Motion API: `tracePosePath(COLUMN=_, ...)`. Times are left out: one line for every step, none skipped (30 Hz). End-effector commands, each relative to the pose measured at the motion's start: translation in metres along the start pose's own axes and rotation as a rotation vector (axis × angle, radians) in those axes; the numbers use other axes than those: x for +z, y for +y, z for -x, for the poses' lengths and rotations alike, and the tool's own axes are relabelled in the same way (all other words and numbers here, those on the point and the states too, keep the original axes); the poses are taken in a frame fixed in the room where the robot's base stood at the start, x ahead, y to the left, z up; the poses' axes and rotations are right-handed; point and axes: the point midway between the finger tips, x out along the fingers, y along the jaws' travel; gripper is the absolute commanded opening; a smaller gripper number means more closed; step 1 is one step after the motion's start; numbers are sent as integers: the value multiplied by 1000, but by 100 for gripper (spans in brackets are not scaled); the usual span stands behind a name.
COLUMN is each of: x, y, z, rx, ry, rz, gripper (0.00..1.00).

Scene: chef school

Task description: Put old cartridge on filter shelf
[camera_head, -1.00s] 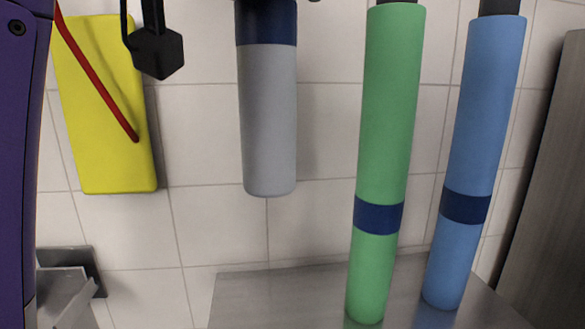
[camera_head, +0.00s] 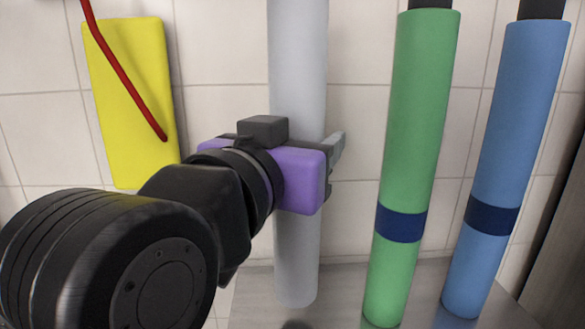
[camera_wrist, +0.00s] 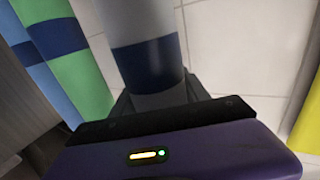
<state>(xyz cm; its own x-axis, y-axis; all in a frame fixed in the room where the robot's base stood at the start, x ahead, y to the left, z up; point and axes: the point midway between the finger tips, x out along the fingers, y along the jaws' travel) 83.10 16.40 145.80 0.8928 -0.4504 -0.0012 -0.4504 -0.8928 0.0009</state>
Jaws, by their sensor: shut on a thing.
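The grey cartridge (camera_head: 298,60) is a long pale cylinder, close to upright, in the middle of the head view. My purple gripper (camera_head: 312,165) is shut around its mid-part and hides part of it. The wrist view shows the grey cartridge (camera_wrist: 140,22) with a dark blue band between the fingers of my gripper (camera_wrist: 158,98). A grey metal shelf (camera_head: 255,285) lies below. The cartridge's lower end appears over this shelf, but I cannot tell whether it touches.
A green cartridge (camera_head: 420,110) and a blue cartridge (camera_head: 515,130), each with a dark blue band, are upright to the right. A yellow panel (camera_head: 130,105) with a red tube (camera_head: 125,75) is on the tiled wall at left. A brown-grey panel (camera_head: 560,240) edges the far right.

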Motion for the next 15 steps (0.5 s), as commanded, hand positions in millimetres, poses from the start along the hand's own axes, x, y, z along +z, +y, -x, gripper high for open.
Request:
tracePosePath(x=0, y=0, z=1, rx=-1, ry=4, rz=-1, gripper=0)
tracePosePath(x=2, y=0, z=1, rx=-1, ry=4, rz=-1, gripper=0)
tracePosePath(x=3, y=0, z=1, rx=-1, ry=4, rz=-1, gripper=0)
tracePosePath(x=5, y=0, z=1, rx=-1, ry=4, rz=-1, gripper=0)
tracePosePath(x=8, y=0, z=1, rx=-1, ry=4, rz=0, gripper=0)
tracePosePath(x=12, y=0, z=1, rx=-1, ry=5, rz=0, gripper=0)
tracePosePath(x=15, y=0, z=1, rx=-1, ry=5, rz=1, gripper=0)
tracePosePath(x=20, y=0, z=1, rx=-1, ry=5, rz=2, gripper=0)
tracePosePath(x=25, y=0, z=1, rx=-1, ry=4, rz=1, gripper=0)
tracePosePath(x=28, y=0, z=1, rx=-1, ry=4, rz=1, gripper=0)
tracePosePath(x=32, y=0, z=1, rx=-2, ry=4, rz=2, gripper=0)
tracePosePath(x=35, y=0, z=1, rx=-1, ry=4, rz=0, gripper=0)
tracePosePath(x=37, y=0, z=1, rx=-1, ry=5, rz=-1, gripper=0)
tracePosePath(x=39, y=0, z=0, rx=0, ry=5, rz=-1, gripper=0)
tracePosePath(x=40, y=1, z=0, rx=0, ry=5, rz=-1, gripper=0)
